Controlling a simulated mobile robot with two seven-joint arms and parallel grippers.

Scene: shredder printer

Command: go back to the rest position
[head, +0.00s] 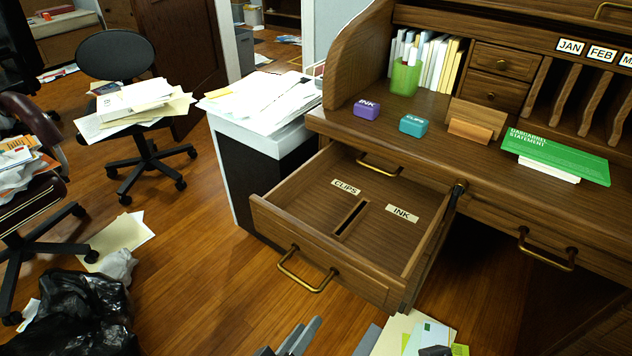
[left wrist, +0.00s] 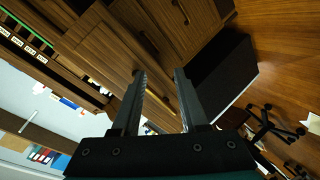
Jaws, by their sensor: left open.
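My left gripper (head: 340,330) shows at the bottom edge of the head view, in front of and below the open drawer. In the left wrist view its two fingers (left wrist: 161,78) stand apart with nothing between them. The gripper is open and empty. It appears apart from the desk (head: 455,130) and the drawer. My right gripper cannot be made out in either view.
The desk drawer (head: 285,232) is pulled out, with empty CLIPS and INK compartments. A purple INK box (head: 366,110) and a teal CLIPS box (head: 413,126) sit on the desktop. Papers (head: 415,333) lie below the drawer. Black bags (head: 75,315) and chairs (head: 117,56) stand left.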

